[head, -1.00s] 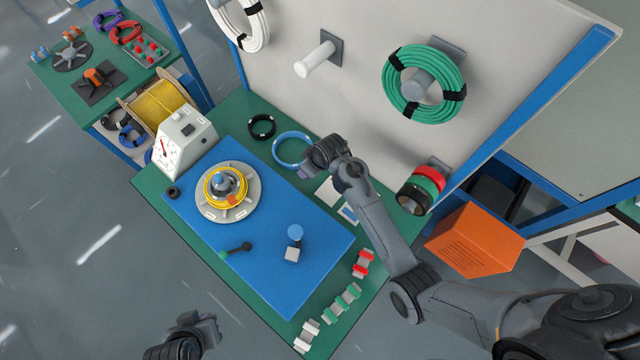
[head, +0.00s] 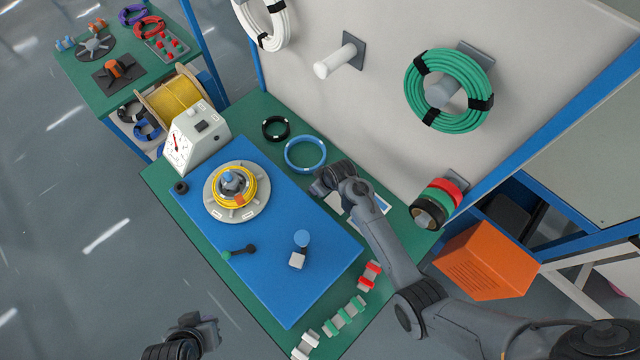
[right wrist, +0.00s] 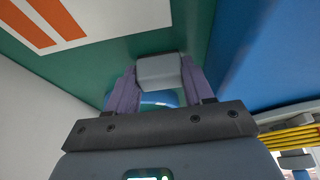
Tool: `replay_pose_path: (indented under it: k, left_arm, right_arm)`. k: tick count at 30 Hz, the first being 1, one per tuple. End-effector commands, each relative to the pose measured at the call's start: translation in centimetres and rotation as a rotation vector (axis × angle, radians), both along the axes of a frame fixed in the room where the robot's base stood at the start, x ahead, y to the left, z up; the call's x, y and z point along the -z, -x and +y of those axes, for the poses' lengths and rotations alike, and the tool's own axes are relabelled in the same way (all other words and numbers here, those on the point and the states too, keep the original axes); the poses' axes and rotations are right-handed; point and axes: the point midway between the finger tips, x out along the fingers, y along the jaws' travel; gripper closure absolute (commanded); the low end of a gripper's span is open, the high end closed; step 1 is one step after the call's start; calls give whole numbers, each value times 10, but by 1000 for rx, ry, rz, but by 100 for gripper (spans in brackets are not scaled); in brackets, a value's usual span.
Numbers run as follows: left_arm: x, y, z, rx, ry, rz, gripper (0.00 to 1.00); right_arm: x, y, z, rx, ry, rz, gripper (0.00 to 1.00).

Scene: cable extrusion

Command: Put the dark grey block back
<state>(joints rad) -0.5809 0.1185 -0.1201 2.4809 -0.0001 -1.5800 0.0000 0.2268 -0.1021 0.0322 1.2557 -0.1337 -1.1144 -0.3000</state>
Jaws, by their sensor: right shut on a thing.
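A grey block (right wrist: 160,70) is between the two purple-grey fingers of my right gripper (right wrist: 155,88) in the right wrist view; its visible face looks fairly light. In the head view my right gripper (head: 325,184) is over the back edge of the blue mat (head: 285,285), just in front of the blue ring, and the hand hides the block there. The right gripper is shut on the block. My left gripper (head: 208,328) is off the front of the table, low in the head view; its fingers are too small and dark to read.
The blue ring (head: 305,154) and a black ring (head: 276,128) lie at the back. A yellow coil on a round reel (head: 237,210), a dial box (head: 195,140), a dark handle (head: 240,251) and a blue-topped piece (head: 301,239) stand nearby. Coloured clips (head: 346,315) line the right edge.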

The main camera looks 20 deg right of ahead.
Motion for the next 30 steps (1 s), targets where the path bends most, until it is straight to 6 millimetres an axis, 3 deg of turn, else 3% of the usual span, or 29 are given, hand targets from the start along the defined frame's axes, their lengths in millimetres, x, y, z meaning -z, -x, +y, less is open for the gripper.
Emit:
replay_pose_path:
  k: [9, 10, 15, 25, 30]
  left_arm:
    - [1, 0, -1, -3, 4, 0, 100]
    - [0, 0, -1, -3, 4, 0, 100]
    - [0, 0, -1, -2, 3, -1, 100]
    - [0, 0, 1, 4, -5, -1, 100]
    - [-5, 0, 2, 5, -8, 0, 100]
  right_arm:
    - [3, 0, 0, 0, 0, 0, 75]
    - [3, 0, 0, 0, 0, 0, 45]
    - [3, 0, 0, 0, 0, 0, 21]
    - [1, 0, 0, 0, 0, 0, 21]
    - [-13, 4, -2, 1, 0, 0, 21]
